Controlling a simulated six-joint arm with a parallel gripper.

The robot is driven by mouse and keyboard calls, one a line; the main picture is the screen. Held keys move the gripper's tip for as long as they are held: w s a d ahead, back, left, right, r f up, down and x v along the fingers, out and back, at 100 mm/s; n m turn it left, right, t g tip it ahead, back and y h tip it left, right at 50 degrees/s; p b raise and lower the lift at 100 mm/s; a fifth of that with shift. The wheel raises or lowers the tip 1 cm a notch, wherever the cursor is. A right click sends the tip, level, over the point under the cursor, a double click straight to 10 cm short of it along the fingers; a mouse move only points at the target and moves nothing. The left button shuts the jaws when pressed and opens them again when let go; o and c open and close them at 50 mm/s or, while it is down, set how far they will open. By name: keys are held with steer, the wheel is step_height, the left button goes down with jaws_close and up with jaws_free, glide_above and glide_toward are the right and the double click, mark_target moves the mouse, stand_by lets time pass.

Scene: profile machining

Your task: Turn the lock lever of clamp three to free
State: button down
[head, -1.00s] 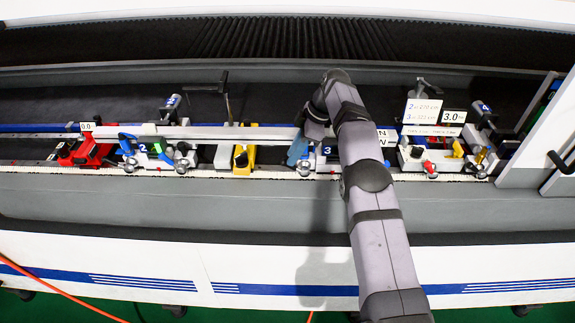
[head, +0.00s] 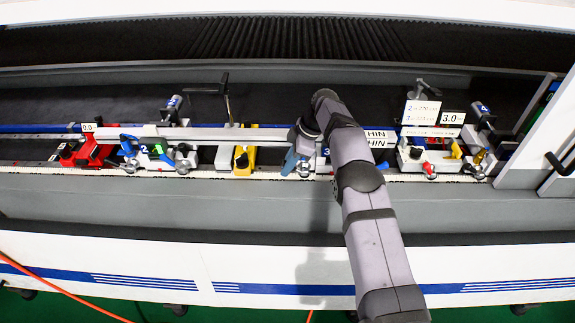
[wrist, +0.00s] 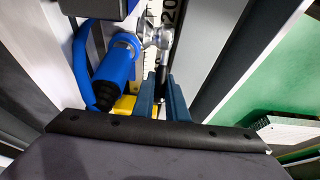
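Clamp three, marked by a blue "3" label (head: 325,152), sits on the rail near the middle of the head view, partly hidden by my arm. Its silver lock lever (head: 304,168) shows at the front, and in the wrist view a silver lever with a round hub (wrist: 155,38) lies just beyond my fingertips. My gripper (head: 290,163) is just left of the lever in the head view. I cannot tell whether a fingertip touches the lever.
A blue cylinder with a black end (wrist: 118,68) is close left of my fingers. A yellow block (head: 243,160) and clamp two (head: 145,150) are to the left. A long grey profile (head: 220,134) runs above the clamps. Another clamp (head: 430,160) stands to the right.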

steer(key=shift+d+f+b, duration=0.1)
steer(key=shift+b, duration=0.25)
steer(key=shift+d+y+b, duration=0.15)
steer(key=shift+y+b, duration=0.35)
steer(key=shift+b, duration=0.05)
steer(key=shift+d+y+b, duration=0.15)
steer(key=shift+y+b, duration=0.15)
steer(key=shift+b, duration=0.25)
steer(key=shift+d+r+y+b, duration=0.2)
steer(key=shift+r+y+b, duration=0.3)
steer(key=shift+y+b, duration=0.15)
steer(key=shift+r, duration=0.25)
steer(key=c, duration=2)
jaws_free()
steer(key=shift+c, duration=0.2)
